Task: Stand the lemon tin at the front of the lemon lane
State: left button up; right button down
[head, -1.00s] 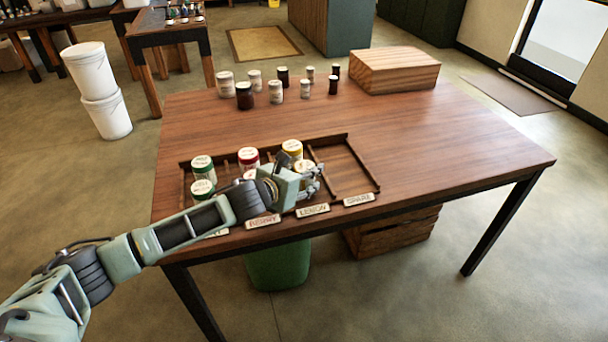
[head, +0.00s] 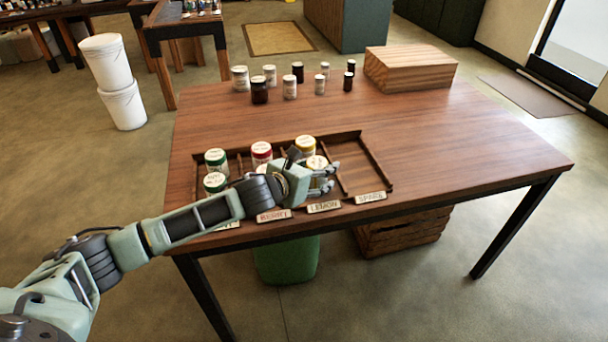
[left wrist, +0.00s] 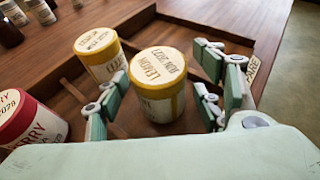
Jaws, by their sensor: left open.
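The front lemon tin (left wrist: 158,82), with a yellow-rimmed pale lid, stands upright in the lemon lane, and its lid also shows in the head view (head: 316,162). Another lemon tin (left wrist: 100,52) stands behind it in the same lane, also in the head view (head: 305,145). My left gripper (head: 326,178) is low over the front of the lane. In the left wrist view its fingers are spread on either side of the front tin, with a gap visible on the right. Contact on the left side is unclear. The tin's base is partly hidden. My right gripper is not in view.
The lane tray (head: 376,165) has an empty spare lane on the right. A red berry tin (head: 262,152) and green-lidded tins (head: 216,158) stand to the left. Several jars (head: 290,88) and a wooden block (head: 410,68) stand at the back. The table's middle and right (head: 470,140) are clear.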

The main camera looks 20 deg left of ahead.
pick_arm(q)
jog(key=v, duration=1.1)
jog(key=shift+s, duration=0.15)
jog(key=shift+r, duration=0.1)
